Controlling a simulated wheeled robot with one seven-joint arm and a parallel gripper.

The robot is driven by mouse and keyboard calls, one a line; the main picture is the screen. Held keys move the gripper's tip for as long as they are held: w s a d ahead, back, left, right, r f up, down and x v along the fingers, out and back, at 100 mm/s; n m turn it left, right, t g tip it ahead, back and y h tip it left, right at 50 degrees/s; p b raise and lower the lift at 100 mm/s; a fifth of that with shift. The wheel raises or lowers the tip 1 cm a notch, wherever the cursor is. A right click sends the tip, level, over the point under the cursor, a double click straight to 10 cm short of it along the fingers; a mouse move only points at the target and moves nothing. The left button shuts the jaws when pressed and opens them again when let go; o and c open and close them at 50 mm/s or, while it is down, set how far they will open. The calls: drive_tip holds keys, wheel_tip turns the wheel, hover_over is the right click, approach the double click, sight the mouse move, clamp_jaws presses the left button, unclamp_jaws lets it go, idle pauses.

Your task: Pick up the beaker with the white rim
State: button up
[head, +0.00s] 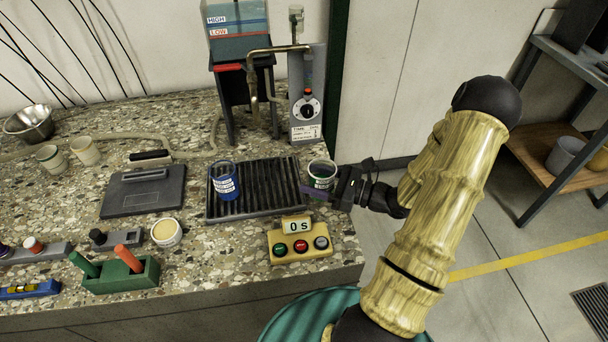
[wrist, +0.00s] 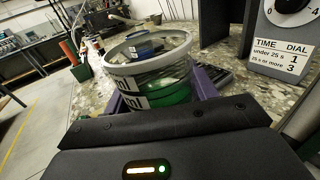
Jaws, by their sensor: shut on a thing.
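The beaker with the white rim (head: 321,175) is right of the black ribbed tray, near the counter's right edge. A blue-rimmed beaker (head: 224,182) with a white label stands on the tray.
The black ribbed tray (head: 266,190) lies left of my gripper. A yellow button box (head: 300,245) reading 0 s is in front. The time dial unit (head: 307,105) and the tank (head: 237,35) stand behind. A grey board (head: 143,192) and white pot (head: 166,233) are further left.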

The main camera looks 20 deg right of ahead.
drive_tip(key=shift+v, duration=2.55)
